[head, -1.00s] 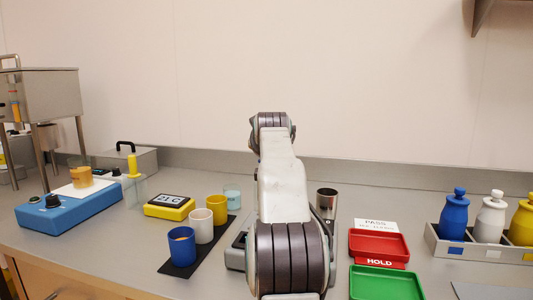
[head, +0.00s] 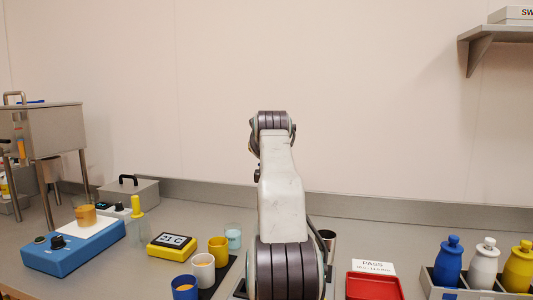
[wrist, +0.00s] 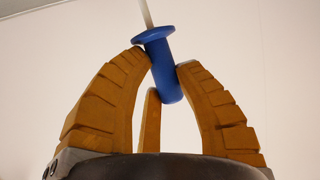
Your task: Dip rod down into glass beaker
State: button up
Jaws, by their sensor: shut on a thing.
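In the wrist view my gripper (wrist: 157,62) is shut on the blue handle (wrist: 159,66) of a rod. The pale thin shaft of the rod (wrist: 147,13) runs away from the fingers and out of the top of the picture. Its far end is out of view. In the head view my arm hides the gripper and the rod. A small clear glass beaker (head: 233,236) with a bluish tint stands on the bench left of my arm. It is not in the wrist view, where only plain wall shows behind the rod.
Yellow, white and blue cups (head: 203,267) stand near the beaker, beside a yellow display box (head: 171,245). A blue device (head: 73,248) and a steel hopper (head: 50,132) are at left. A metal cup, red tray (head: 373,287) and several bottles (head: 484,264) are at right.

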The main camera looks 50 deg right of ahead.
notch_tip(320, 180, up, 12)
jog(key=p, duration=1.2)
jog(key=shift+r, duration=0.15)
